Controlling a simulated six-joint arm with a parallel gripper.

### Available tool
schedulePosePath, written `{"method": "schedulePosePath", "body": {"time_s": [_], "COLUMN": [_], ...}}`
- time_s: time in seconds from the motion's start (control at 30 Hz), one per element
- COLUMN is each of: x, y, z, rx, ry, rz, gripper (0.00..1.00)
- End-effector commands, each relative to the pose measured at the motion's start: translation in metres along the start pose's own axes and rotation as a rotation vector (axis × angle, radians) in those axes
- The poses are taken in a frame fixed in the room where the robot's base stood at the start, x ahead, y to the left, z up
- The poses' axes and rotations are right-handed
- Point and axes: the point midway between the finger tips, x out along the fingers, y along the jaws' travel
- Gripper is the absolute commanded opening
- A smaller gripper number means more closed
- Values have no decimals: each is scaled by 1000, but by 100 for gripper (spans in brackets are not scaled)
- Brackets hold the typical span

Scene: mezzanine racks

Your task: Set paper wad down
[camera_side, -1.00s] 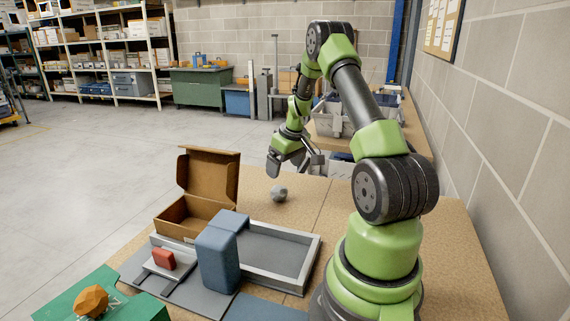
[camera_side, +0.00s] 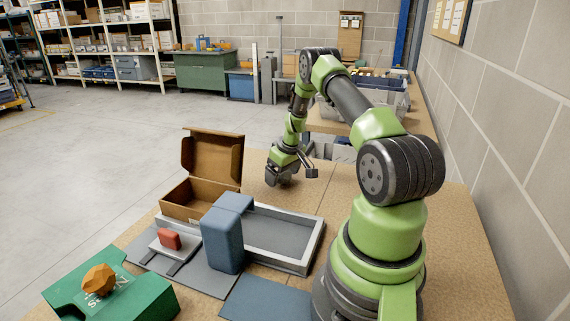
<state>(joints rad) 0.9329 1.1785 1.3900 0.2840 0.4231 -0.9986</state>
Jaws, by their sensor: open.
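My gripper (camera_side: 291,177) is open and low over the bare board behind the grey tray, pointing down. A small grey crumpled ball, which looks like the paper wad, lay on the board at this spot a second ago. It cannot be made out clearly now, as the dark fingers cover that place. Whether the fingers touch it cannot be told. An orange-brown faceted lump (camera_side: 98,280) sits on a green block (camera_side: 150,298) at the front left, well away from my gripper.
An open cardboard box (camera_side: 185,203) with its lid up stands left of my gripper. In front are a shallow grey tray (camera_side: 312,245), an upright blue block (camera_side: 222,240) and a red block (camera_side: 169,239) on a small stand. The board right of my gripper is clear.

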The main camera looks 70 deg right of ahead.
Motion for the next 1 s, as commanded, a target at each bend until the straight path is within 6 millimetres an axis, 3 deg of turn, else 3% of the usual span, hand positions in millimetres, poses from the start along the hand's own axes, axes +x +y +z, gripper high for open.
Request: {"method": "schedulePosePath", "body": {"time_s": [0.37,0.5,0.6,1.0], "x": [4,4,4,6], "y": [0,0,0,-10], "z": [0,0,0,-6], "rx": [0,0,0,-2], "ry": [0,0,0,0], "rz": [0,0,0,0], "gripper": [84,52,35,35]}}
